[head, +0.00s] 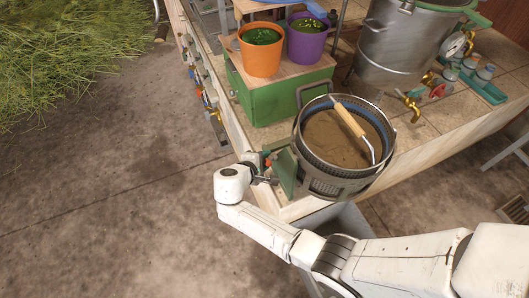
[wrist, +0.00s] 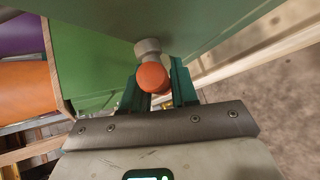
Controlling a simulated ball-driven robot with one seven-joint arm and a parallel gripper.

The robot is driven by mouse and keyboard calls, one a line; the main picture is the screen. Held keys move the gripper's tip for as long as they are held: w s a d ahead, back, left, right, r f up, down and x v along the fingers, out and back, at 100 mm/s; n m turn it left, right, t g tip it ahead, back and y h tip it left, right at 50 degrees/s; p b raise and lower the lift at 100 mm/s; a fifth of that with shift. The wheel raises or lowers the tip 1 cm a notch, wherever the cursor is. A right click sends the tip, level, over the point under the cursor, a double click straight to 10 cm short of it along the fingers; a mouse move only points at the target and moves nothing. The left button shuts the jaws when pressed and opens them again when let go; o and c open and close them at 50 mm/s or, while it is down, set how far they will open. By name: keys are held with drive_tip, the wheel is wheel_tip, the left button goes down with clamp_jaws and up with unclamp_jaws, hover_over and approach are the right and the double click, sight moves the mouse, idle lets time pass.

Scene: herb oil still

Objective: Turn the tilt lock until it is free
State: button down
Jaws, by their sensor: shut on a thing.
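The tilt lock shows in the wrist view as an orange knob (wrist: 153,77) on a grey hub (wrist: 148,47), set against a green panel. In the head view only a small orange-red bit (head: 267,161) of it shows, beside the green bracket (head: 285,172) at the counter's corner. My gripper (wrist: 157,82) has its green fingers on both sides of the lock and is shut on it. The head view shows my gripper (head: 266,175) from above, partly hidden by my wrist. The lock's lever below the knob is hidden between the fingers.
Behind are a green box (head: 265,98), orange (head: 261,60) and purple (head: 306,46) pots and a steel still (head: 390,50).

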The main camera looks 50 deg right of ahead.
drive_tip(key=shift+r+n+g+y+p, duration=0.15)
drive_tip(key=shift+n+g+y+p, duration=0.45)
drive_tip(key=shift+g+p, duration=0.35)
drive_tip(key=shift+f+n+g+y, duration=0.2)
drive_tip(key=shift+n+g+y, duration=0.35)
drive_tip(key=shift+g, duration=0.5)
drive_tip(key=g, duration=0.1)
drive_tip(key=n+g+y+b, duration=0.1)
drive_tip(key=shift+s+a+f+n+g, duration=0.1)
drive_tip(key=shift+s+f+n+g, duration=0.1)
drive_tip(key=shift+n+g, duration=0.1)
drive_tip(key=shift+n+g+y+b, duration=0.25)
drive_tip(key=shift+g+b, duration=0.15)
drive_tip(key=shift+b, duration=0.05)
drive_tip(key=shift+r, duration=0.1)
drive_tip(key=c, duration=1)
unclamp_jaws()
drive_tip(key=shift+o, duration=0.2)
drive_tip(key=v, duration=1)
drive_tip(key=shift+w+a+r, duration=0.2)
drive_tip(key=shift+w, duration=0.1)
